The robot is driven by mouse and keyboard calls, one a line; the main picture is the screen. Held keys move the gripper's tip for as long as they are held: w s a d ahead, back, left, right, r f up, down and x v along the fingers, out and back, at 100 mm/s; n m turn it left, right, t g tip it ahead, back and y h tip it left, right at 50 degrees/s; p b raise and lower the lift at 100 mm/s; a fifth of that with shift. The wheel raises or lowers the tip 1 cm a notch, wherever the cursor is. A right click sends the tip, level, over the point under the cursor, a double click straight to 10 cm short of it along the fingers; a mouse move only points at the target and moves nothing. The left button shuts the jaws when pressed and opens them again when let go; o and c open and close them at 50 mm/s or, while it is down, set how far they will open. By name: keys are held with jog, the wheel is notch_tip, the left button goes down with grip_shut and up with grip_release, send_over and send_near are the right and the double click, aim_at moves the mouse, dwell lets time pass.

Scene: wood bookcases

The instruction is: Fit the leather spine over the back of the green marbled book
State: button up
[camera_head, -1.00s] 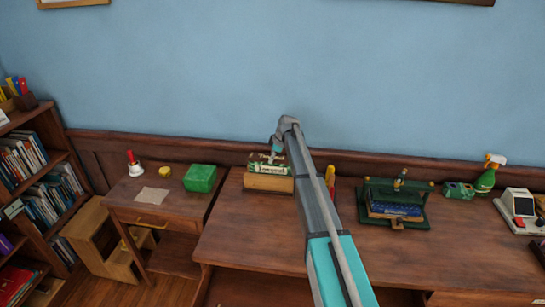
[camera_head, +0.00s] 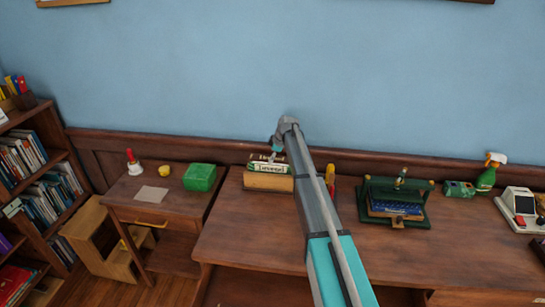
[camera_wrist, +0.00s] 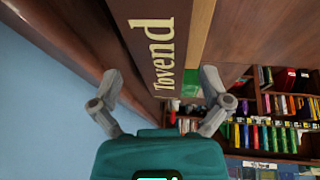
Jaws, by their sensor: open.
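The green marbled book (camera_head: 268,167) lies on a wooden block at the back left of the long desk, with lettering along its front. In the wrist view, a dark brown leather spine (camera_wrist: 152,42) with gold letters runs between my fingers' directions; a pale strip lies along its right side. My gripper (camera_head: 266,156) is at the top of the book, and in the wrist view it (camera_wrist: 161,76) is open, fingers apart on either side of the spine's near end. I cannot tell whether the spine is fully seated on the book, and contact with the fingers is unclear.
The wooden block (camera_head: 268,182) supports the book. A green press (camera_head: 398,215) stands to the right, beyond my arm. The long desk's front is clear.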

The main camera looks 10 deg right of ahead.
jog(key=shift+r, duration=0.15)
jog(key=shift+r+p, duration=0.65)
jog(key=shift+p, duration=0.15)
jog(key=p+v, duration=1)
jog(key=v, duration=0.1)
jog(key=shift+s+d+r+p, duration=0.15)
jog(key=shift+s+r+p, duration=0.05)
jog(key=shift+p, duration=0.1)
dwell(0.3)
jog(key=s+a+f+m+g+h, duration=0.1)
jog(key=s+m, duration=1.3)
jog(key=s, duration=2.8)
jog(key=shift+a+f+g+h, duration=0.25)
jog(key=shift+a+g+h, duration=0.75)
jog(key=shift+a+h, duration=0.2)
jog(key=shift+s, duration=0.2)
